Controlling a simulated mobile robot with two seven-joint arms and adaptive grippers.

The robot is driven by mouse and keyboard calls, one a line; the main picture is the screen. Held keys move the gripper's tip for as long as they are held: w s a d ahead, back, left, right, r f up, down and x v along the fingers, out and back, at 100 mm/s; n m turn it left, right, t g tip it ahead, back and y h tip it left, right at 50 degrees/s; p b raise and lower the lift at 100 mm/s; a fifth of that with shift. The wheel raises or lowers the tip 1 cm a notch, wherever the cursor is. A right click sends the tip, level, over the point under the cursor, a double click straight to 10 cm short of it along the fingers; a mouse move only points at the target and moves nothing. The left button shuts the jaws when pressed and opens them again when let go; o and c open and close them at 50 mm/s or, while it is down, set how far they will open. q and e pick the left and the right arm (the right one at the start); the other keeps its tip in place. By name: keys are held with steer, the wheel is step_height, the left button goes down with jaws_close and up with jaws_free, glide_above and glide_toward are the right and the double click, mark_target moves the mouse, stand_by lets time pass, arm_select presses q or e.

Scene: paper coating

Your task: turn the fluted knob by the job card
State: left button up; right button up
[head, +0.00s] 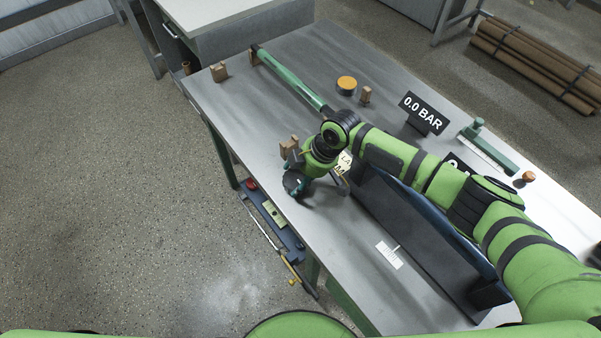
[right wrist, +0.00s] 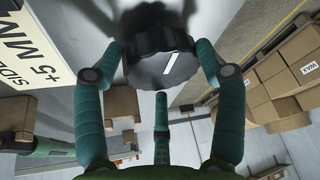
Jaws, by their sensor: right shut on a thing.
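The fluted knob (right wrist: 160,68) is dark, round and ribbed, with a white line across its face, tilted up to the right in the right wrist view. My right gripper (head: 296,182) is at the near-left edge of the bench. It has teal fingers on both sides of the knob and is shut on it; a third finger shows below the knob. My left gripper is not in view.
The grey bench (head: 300,60) carries a long green-handled tool (head: 290,78), an orange-topped tin (head: 346,85), a "0.0 BAR" sign (head: 424,112), and a dark angled rail (head: 410,235) near my arm. A shelf of tools (head: 272,218) hangs below the bench edge.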

steer(key=m+p, duration=0.2)
steer(key=m+t+p, duration=0.1)
steer(key=m+p, duration=0.1)
steer(key=a+m+t+p, duration=0.1)
steer(key=p, duration=0.2)
steer(key=shift+s+r+m+h, duration=0.3)
steer(key=shift+s+r+m, duration=0.05)
steer(key=shift+s+m, duration=0.05)
steer(key=m+h+p, duration=0.1)
steer(key=m+p, duration=0.1)
steer(key=m, duration=0.1)
steer(key=shift+t, duration=0.4)
steer(key=shift+w+f+m+h+p, duration=0.15)
steer(key=shift+m+h+p, duration=0.25)
steer(key=shift+m+p, duration=0.5)
steer(key=shift+w+m, duration=0.1)
steer(key=shift+m, duration=0.2)
steer(key=o, duration=1)
steer(key=shift+o, duration=0.5)
steer(key=shift+a, duration=0.1)
steer(key=shift+w+f, duration=0.1)
